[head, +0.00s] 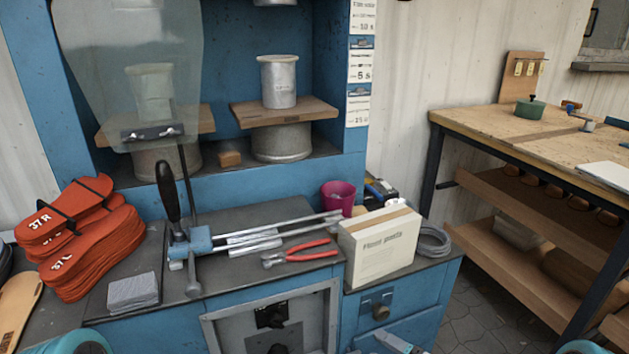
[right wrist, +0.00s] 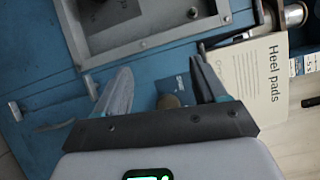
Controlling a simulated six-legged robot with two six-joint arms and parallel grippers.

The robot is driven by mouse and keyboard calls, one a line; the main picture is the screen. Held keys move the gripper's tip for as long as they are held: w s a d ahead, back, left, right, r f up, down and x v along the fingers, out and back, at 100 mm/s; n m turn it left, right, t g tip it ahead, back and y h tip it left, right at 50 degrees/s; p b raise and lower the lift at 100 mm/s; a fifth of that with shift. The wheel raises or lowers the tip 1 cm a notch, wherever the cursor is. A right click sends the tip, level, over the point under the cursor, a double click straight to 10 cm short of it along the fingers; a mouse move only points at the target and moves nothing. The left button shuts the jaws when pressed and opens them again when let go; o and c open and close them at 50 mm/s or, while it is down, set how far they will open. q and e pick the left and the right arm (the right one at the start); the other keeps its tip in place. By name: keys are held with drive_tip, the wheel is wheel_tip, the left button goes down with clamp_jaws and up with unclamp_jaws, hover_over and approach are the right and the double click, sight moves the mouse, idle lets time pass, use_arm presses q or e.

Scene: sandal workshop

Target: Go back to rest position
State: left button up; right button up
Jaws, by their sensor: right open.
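My right gripper (right wrist: 162,68) is open in the right wrist view, with its two fingers spread and nothing between them. It is in front of the blue cabinet front (right wrist: 150,75), by a round drawer knob (right wrist: 168,101) that shows between the fingers. In the head view, part of this gripper shows low at the bottom edge, in front of the cabinet's right drawer (head: 412,308). My left gripper is not in view.
A heel pads box (head: 379,241) stands on the cabinet top beside red pliers (head: 299,255), a magenta cup (head: 338,198) and a cable coil (head: 433,241). Stacked orange soles (head: 95,252) lie left. A wooden workbench (head: 540,135) stands right, with paved floor between.

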drive_tip(key=s+a+f+g+h, duration=0.4)
drive_tip(key=s+a+f+h, duration=0.25)
drive_tip(key=s+f, duration=0.3)
drive_tip(key=s+d+f+n+g+h, duration=0.1)
drive_tip(key=s+f+n+g, duration=0.25)
drive_tip(key=s, duration=0.45)
drive_tip(key=s+d+f+n+g+h, duration=0.1)
drive_tip(key=s+f+n+g+h, duration=0.2)
drive_tip(key=s, duration=0.6)
wheel_tip(320, 180, up, 16)
drive_tip(key=n+g+y+p, duration=0.1)
drive_tip(key=p, duration=1.6)
drive_tip(key=shift+r, duration=0.25)
